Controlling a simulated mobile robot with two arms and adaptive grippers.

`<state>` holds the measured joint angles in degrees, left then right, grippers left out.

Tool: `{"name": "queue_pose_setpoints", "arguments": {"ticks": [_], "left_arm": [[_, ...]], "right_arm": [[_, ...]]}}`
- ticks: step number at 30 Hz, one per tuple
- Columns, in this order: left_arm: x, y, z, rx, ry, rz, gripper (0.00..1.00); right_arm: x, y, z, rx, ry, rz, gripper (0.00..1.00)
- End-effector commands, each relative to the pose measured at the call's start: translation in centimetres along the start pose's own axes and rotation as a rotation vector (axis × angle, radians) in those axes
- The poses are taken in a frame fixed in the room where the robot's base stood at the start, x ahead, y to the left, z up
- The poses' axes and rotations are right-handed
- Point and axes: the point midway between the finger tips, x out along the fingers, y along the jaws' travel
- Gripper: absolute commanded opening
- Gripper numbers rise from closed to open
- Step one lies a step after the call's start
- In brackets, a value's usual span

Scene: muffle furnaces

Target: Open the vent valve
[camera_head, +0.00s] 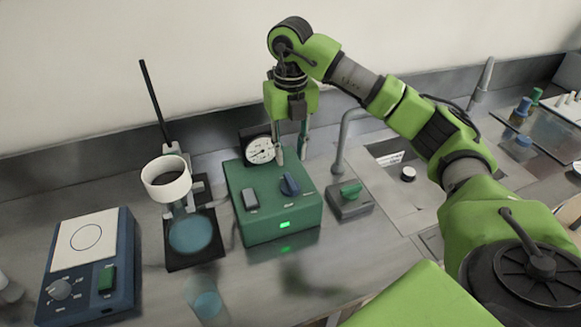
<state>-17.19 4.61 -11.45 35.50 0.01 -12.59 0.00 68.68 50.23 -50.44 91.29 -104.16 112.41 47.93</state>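A green box (268,222) stands on the bench, with a round gauge (260,150) at its back. Its top carries a dark blue knob (290,184) and a grey rocker switch (250,199). A lit green indicator shows on its front. The labels are too small to read, so I cannot tell which control is the vent valve. My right gripper (291,159) points down just above the blue knob, with its fingers apart and nothing between them. My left gripper is not in view.
A stand with a white ring (166,180) is left of the green box. A blue stirrer-like unit (92,266) is at the far left. A clear beaker (206,299) stands in front. A sink tap (344,135) rises at the right, close to my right arm.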

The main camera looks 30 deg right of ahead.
Motion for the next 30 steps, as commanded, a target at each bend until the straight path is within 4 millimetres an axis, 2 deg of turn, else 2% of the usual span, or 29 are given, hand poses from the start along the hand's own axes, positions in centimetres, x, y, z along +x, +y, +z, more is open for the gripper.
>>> {"name": "queue_pose_setpoints", "arguments": {"ticks": [3, 9, 30], "left_arm": [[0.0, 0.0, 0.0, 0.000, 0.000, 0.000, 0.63], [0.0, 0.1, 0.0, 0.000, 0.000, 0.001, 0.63], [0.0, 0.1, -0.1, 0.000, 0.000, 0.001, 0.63]], "right_arm": [[-2.0, 0.0, 0.1, 0.000, -0.002, 0.001, 0.27], [-3.3, 0.0, 0.0, 0.001, 0.000, 0.001, 0.27], [-3.4, 0.0, 0.0, 0.001, 0.001, 0.000, 0.27]]}}
